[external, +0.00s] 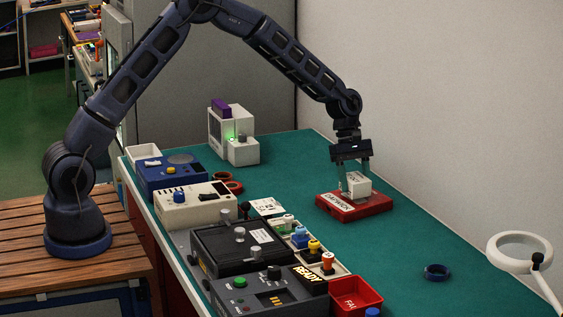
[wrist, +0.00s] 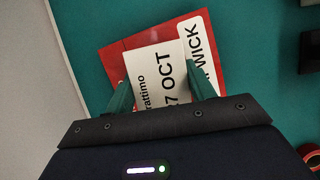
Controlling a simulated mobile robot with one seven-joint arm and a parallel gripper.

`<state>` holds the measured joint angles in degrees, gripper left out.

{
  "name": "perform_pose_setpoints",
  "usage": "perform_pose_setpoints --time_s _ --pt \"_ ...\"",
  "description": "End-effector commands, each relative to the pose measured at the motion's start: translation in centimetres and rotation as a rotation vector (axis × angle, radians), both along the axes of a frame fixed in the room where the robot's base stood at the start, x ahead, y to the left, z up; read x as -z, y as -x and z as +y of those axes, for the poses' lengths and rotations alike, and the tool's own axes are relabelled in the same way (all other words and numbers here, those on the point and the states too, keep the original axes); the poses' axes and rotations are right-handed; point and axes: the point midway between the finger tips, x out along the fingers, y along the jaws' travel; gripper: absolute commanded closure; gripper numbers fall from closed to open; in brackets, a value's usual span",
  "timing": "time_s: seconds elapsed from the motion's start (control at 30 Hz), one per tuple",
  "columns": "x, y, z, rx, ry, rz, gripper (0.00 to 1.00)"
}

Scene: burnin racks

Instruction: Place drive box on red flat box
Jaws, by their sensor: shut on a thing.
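The drive box (external: 357,184) is a small white box with black print. My gripper (external: 353,178) is shut on it, with one green finger on each side. The red flat box (external: 352,209) lies on the green table under the drive box and carries a white name label. In the wrist view, the white face of the drive box (wrist: 158,72) shows between the fingers (wrist: 160,85), over the red flat box (wrist: 125,47). The drive box is at or just above the red top; I cannot tell whether they touch.
Several grey, black and blue devices, including a cream one (external: 192,208), line the table's left side. A red bin (external: 354,297) stands at the front. A dark blue ring (external: 436,272) and a white magnifier lamp (external: 520,250) are at right. The green table (external: 400,245) is clear around the red box.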

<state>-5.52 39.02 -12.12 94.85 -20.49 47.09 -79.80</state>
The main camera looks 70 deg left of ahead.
Motion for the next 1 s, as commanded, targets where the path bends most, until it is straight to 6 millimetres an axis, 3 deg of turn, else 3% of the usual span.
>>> perform_pose_setpoints --time_s 0.1,0.47,0.5,0.6,1.0 --pt "1.20 -0.02 0.05 -0.001 0.000 0.000 0.72" --pt "1.48 -0.02 0.02 0.000 0.000 -0.001 0.72" --pt "1.54 -0.01 0.01 0.001 0.000 0.000 0.44" --pt "1.51 -0.02 0.01 0.001 0.000 -0.001 0.24" --pt "0.93 -0.06 0.17 -0.001 0.000 -0.002 0.24"
